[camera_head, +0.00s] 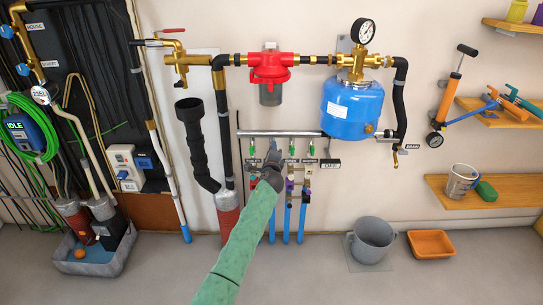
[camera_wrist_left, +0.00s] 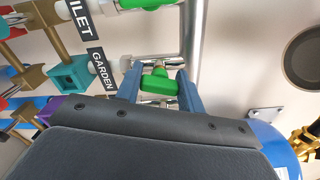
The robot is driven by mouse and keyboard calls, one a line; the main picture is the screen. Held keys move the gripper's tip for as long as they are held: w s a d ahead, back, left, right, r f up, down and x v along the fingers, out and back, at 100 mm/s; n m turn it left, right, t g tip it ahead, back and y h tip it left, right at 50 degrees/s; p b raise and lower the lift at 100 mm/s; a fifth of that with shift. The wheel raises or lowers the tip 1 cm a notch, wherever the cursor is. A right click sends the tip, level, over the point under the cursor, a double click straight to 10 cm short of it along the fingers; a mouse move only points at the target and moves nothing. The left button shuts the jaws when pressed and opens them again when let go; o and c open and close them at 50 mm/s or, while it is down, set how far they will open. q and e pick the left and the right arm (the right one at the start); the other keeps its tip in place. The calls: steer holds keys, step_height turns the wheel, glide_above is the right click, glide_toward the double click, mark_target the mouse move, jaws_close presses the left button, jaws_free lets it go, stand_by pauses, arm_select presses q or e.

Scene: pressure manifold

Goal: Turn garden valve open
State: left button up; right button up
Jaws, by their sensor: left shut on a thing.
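My left gripper (camera_head: 270,160) reaches up to the row of green-handled valves under the silver manifold pipe (camera_head: 290,133). In the left wrist view its two blue fingers (camera_wrist_left: 158,82) are closed on a green valve handle (camera_wrist_left: 157,84), one finger on each side. The GARDEN label (camera_wrist_left: 101,68) sits on the pipe just left of that handle, with a teal fitting (camera_wrist_left: 68,75) beyond it. Another green handle (camera_wrist_left: 150,4) shows above, by a label ending in ILET. In the head view my gripper hides the held handle. My right gripper is not in view.
Other green handles (camera_head: 291,150) stand close beside the gripper. The blue tank (camera_head: 352,108) hangs up to the right and an OFF sign (camera_head: 330,164) is at the row's right end. A grey bucket (camera_head: 372,240) and an orange tray (camera_head: 431,244) are on the floor.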

arm_select(q)
steer(key=shift+f+n+b, duration=0.2)
steer(key=shift+n+b, duration=0.65)
steer(key=shift+n, duration=0.95)
steer(key=o, duration=1)
steer(key=shift+r, duration=0.1)
steer(key=shift+s, duration=0.15)
steer(key=s, duration=0.7)
steer(key=shift+s+p, duration=0.3)
steer(key=shift+p, duration=0.05)
